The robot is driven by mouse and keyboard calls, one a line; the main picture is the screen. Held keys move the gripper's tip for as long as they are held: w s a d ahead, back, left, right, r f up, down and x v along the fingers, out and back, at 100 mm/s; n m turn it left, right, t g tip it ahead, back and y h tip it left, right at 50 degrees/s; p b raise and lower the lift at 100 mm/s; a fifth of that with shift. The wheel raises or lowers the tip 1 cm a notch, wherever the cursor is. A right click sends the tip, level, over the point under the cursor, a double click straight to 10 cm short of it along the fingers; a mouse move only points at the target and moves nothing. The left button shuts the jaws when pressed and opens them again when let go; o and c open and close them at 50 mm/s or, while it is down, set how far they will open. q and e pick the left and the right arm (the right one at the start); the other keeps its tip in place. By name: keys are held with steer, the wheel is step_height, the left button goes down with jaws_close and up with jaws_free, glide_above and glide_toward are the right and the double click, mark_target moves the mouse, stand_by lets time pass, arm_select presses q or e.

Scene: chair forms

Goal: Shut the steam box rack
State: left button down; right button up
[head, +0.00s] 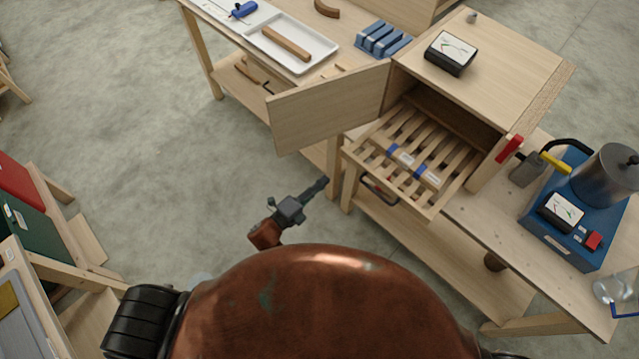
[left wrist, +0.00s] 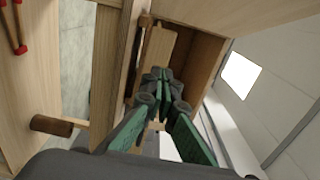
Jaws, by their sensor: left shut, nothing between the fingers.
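The steam box (head: 520,65) is a pale wooden box at the right of the head view. Its door (head: 325,108) is swung open to the left. The slatted wooden rack (head: 440,152) is slid out of the open front, with a dark handle (head: 380,190) on its front edge. Pieces with blue bands and white labels lie on the slats. My left gripper (head: 321,184) is shut and empty, left of the rack's front and apart from it in the picture. Its green fingers (left wrist: 160,85) show in the left wrist view before wooden parts. My right gripper is out of view.
A black meter (head: 451,53) sits on the box. A blue steam unit (head: 570,225) with a metal pot (head: 605,175) stands right of it. A white tray (head: 292,48) and blue blocks (head: 383,39) lie on the bench behind. Open floor (head: 170,130) is at the left.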

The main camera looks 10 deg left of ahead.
mark_target(349, 159)
arm_select(q)
steer(key=x, duration=0.9)
steer(key=shift+w+d, duration=0.3)
steer(key=shift+w, duration=0.1)
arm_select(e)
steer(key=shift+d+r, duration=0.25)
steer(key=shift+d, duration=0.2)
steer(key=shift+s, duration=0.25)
